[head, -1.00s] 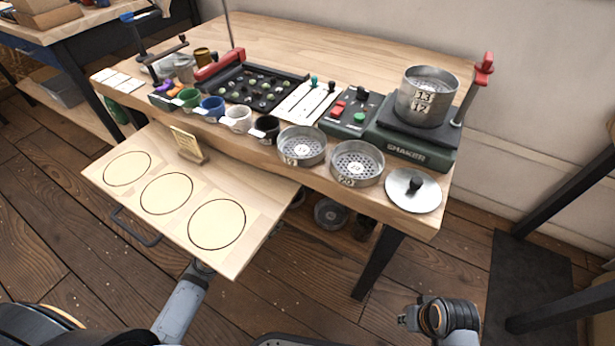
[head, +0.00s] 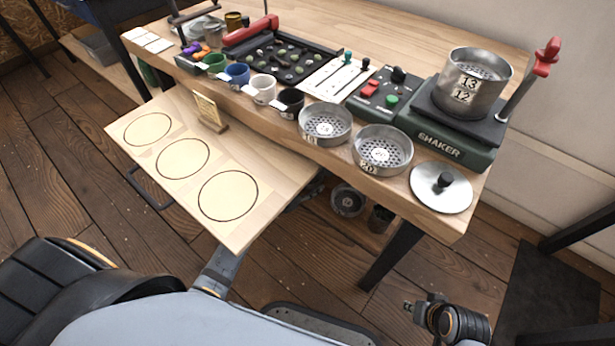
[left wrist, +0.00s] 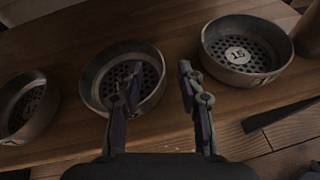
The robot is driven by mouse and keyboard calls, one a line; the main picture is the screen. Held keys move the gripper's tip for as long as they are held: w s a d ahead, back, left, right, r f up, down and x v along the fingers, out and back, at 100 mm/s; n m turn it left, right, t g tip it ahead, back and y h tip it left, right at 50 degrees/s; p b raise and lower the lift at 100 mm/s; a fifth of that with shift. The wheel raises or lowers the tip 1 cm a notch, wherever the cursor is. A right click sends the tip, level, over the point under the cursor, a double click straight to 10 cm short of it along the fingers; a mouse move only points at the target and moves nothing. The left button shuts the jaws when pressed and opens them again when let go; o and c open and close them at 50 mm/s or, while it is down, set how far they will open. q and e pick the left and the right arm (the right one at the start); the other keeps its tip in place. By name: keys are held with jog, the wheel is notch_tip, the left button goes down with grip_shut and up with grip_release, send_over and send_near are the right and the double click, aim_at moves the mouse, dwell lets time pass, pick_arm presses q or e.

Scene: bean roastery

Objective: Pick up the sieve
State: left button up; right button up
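In the head view, a metal sieve (head: 347,201) sits on the lower shelf under the table. In the left wrist view, three round sieves stand in a row on wood: one at the left (left wrist: 28,108), one in the middle (left wrist: 122,112), and one marked 15 (left wrist: 247,50) at the right. My left gripper (left wrist: 160,85) is open and empty. One finger overlaps the middle sieve; the other is just right of its wall. Contact cannot be told. In the head view the drawer board mostly hides this gripper. My right gripper (head: 412,306) is low beside the table; its opening is unclear.
Two sieves (head: 325,124) (head: 383,149), a lid (head: 440,188) and a stack marked 13 and 12 (head: 470,85) on the shaker (head: 440,140) stand on the tabletop. The pulled-out board (head: 215,160) with three circles hangs over my left arm. A table leg (head: 392,255) stands at right.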

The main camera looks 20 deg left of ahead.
aim_at(316, 181)
pick_arm(q)
jog(key=x, duration=0.3)
jog(key=shift+b, duration=0.3)
jog(key=shift+s, duration=0.1)
grip_shut()
